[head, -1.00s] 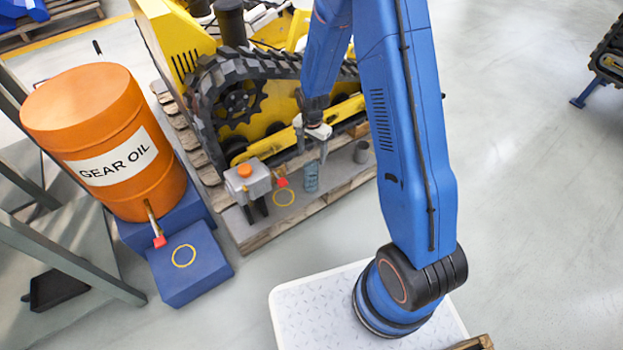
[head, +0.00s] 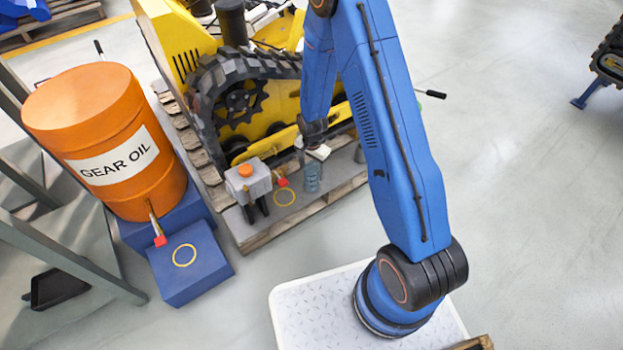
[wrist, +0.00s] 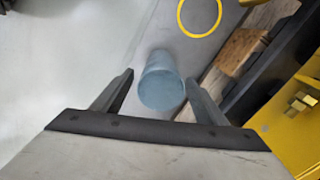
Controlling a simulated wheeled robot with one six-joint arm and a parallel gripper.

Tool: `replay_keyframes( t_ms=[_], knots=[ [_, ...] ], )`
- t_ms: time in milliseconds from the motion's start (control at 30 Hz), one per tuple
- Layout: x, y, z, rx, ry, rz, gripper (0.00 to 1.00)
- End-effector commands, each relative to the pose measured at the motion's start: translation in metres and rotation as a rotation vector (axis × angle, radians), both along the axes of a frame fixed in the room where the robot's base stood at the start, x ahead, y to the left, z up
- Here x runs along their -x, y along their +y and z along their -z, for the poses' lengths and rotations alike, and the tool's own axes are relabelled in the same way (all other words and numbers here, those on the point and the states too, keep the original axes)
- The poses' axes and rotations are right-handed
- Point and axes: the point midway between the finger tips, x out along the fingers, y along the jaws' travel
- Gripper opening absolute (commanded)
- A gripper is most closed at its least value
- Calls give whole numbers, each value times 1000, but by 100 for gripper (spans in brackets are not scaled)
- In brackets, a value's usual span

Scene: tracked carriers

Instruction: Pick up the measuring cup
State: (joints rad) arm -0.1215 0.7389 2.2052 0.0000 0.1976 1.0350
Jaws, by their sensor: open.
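The measuring cup (head: 311,179) is a translucent blue-grey cylinder standing on the grey board of the pallet in the head view, right of a yellow ring. In the wrist view the cup (wrist: 162,88) lies between and just beyond the two dark fingers. My gripper (wrist: 160,77) is open, with one finger on each side of the cup in that view. A gap shows at the left finger; the right fingertip looks close to the cup, and I cannot tell if it touches. In the head view my gripper (head: 312,157) is just above the cup.
A grey box with an orange cap (head: 247,181) and a red-handled tap stands left of the cup. The yellow tracked machine (head: 280,122) is close behind. An orange gear oil drum (head: 105,125) sits on blue blocks at left. Open floor lies in front of the pallet.

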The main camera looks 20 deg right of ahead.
Motion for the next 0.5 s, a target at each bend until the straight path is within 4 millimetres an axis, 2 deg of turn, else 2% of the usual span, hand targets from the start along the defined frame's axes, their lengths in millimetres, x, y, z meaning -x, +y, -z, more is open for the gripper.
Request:
replay_keyframes(
  t_ms=[200,500],
  knots=[
    [1,1,28,0,2,0,67],
    [0,1,35,0,0,0,67]
  ],
)
